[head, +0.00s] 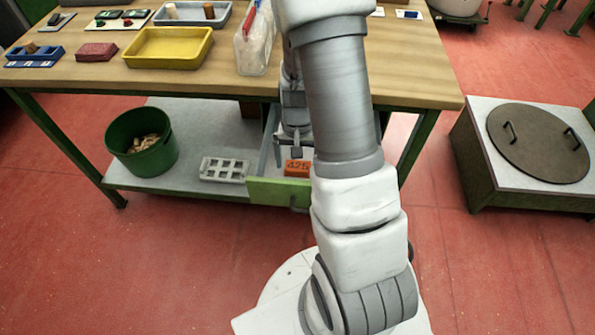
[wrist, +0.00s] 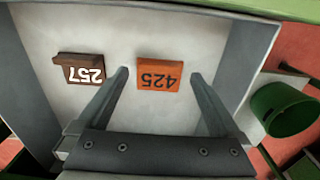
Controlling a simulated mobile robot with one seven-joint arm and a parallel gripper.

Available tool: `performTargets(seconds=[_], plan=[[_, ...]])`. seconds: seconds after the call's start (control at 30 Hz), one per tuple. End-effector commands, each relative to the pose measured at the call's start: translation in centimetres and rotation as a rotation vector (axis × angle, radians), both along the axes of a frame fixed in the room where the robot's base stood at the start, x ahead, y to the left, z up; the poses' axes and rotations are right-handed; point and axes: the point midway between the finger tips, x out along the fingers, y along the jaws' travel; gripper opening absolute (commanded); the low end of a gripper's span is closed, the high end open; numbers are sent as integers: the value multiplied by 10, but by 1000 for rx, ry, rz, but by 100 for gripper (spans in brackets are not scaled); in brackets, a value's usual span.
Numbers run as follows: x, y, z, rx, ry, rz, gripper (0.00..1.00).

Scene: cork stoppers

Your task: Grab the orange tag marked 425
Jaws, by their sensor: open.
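The orange tag marked 425 (wrist: 159,75) lies on the light floor of an open drawer (wrist: 190,18). In the head view the orange tag (head: 297,167) shows just behind the drawer's green front (head: 278,193), partly hidden by my arm. My gripper (wrist: 158,76) is open and empty, pointing down into the drawer. In the wrist view its two fingertips lie on either side of the orange tag, apart from it. How far above the tag they are is hard to tell. In the head view my gripper (head: 290,150) is partly hidden by my arm.
A brown tag marked 257 (wrist: 80,68) lies in the drawer, close outside one fingertip. The drawer's walls surround the gripper. A green bucket (head: 142,142) and a grey compartment tray (head: 224,169) stand on the lower shelf. The tabletop (head: 420,75) is above the drawer.

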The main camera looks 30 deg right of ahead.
Motion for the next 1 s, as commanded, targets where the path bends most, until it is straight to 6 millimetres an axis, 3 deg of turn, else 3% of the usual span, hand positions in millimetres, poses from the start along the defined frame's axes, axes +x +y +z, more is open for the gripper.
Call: performTargets(seconds=[0.03, 0.13, 0.37, 0.8, 1.0], plan=[[-1, 0, -13, 1, 3, 0, 100], [0, 0, -24, 1, 2, 1, 100], [0, 0, -25, 0, 0, 1, 100], [0, 0, -25, 0, 0, 1, 23], [0, 0, -24, 0, 0, 1, 21]])
